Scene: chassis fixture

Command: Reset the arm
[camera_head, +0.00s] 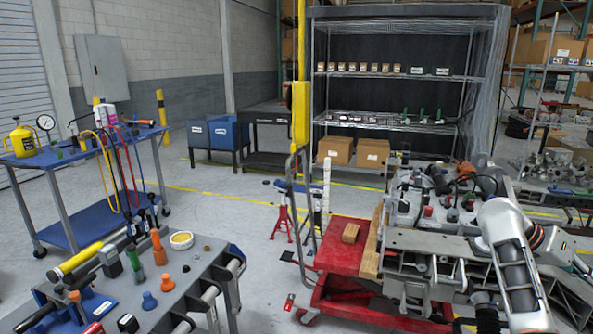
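My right arm (516,268), white and dark grey with an orange ring near its bend, shows at the right side of the head view. It rises from the bottom edge, bends, and runs toward the right edge. It stands in front of a grey metal chassis fixture (412,240) and hides part of it. I cannot make out my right gripper or its fingers. My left arm and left gripper do not show in the view.
A grey tool bench (205,262) with several tools stands at front left. A blue cart (75,165) with a gauge and hoses stands behind it. A red lift cart (338,258) bears a wood block beside the fixture. Open floor (215,205) lies between the carts; shelving stands behind.

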